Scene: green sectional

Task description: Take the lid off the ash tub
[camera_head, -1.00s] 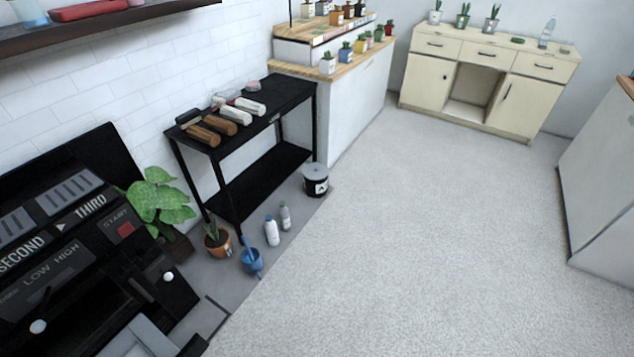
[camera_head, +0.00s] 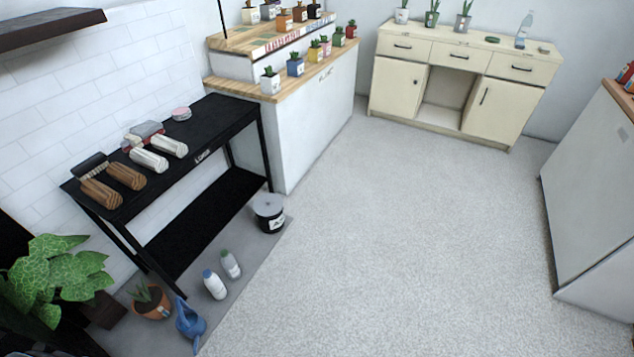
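The ash tub (camera_head: 270,218) is a small black bucket with a white mark on its side. It stands on the grey floor strip by the right end of the black table. Its lid (camera_head: 268,202) is a grey disc and sits on top of the tub. Neither of my grippers shows in the head view.
A black two-tier table (camera_head: 205,135) with brush-like items stands along the left wall. Two bottles (camera_head: 214,284), a blue watering can (camera_head: 189,322) and potted plants (camera_head: 152,300) stand left of the tub. Open carpet (camera_head: 400,240) lies to the right. A cream cabinet (camera_head: 460,85) stands behind.

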